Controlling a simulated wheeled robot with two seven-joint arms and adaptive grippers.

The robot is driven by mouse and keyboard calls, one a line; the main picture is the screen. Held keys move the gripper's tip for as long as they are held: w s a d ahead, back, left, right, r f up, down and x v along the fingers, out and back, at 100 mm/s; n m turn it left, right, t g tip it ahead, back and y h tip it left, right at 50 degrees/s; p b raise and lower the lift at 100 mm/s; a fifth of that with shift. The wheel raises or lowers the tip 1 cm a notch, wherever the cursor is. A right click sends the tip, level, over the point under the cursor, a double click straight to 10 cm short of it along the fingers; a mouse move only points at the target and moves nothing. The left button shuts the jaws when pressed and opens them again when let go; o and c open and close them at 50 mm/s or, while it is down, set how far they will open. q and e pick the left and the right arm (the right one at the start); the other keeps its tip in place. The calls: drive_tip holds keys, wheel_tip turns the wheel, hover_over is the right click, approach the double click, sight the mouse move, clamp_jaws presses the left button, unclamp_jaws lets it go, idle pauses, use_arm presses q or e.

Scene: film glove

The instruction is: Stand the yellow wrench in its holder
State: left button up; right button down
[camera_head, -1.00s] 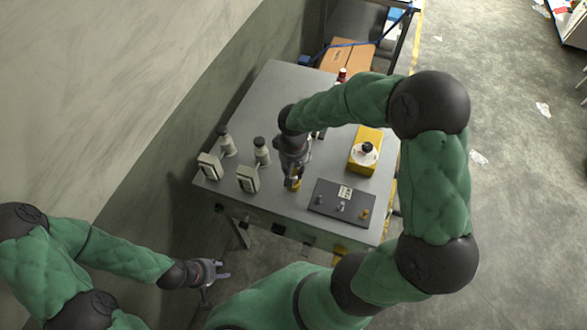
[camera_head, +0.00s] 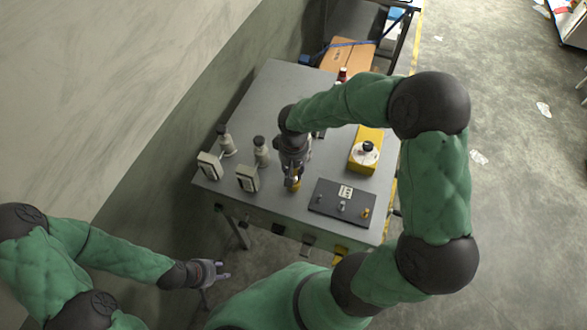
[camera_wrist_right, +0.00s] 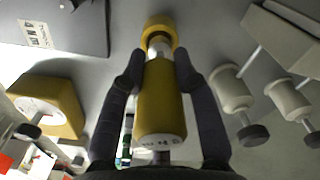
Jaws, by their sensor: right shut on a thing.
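My right gripper (camera_head: 292,182) is over the table's near part, shut on a yellow cylindrical tool, which I take for the yellow wrench (camera_wrist_right: 161,102). In the right wrist view its yellow body lies between both fingers, with a pale marked end face. A short metallic neck (camera_wrist_right: 160,45) leads to a yellow ring (camera_wrist_right: 159,29) at the far end. I cannot tell whether this ring is part of the wrench or a separate holder under it. In the head view the gripper hides most of the tool. My left gripper (camera_head: 220,273) is open and empty, off the table's near left edge.
The grey table (camera_head: 268,100) holds a dark panel (camera_head: 325,197) with knobs and a yellow box (camera_head: 362,166) to the right. Two beige cylinders with dark caps (camera_head: 262,152) and two pale boxes (camera_head: 247,179) stand left. A wall borders the left.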

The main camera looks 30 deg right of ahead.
sight(294, 175)
drive_tip(key=shift+f+b, duration=1.45)
drive_tip(key=shift+f, duration=0.25)
drive_tip(key=c, duration=0.9)
unclamp_jaws()
drive_tip(key=shift+o, duration=0.2)
wheel_tip(294, 175, up, 12)
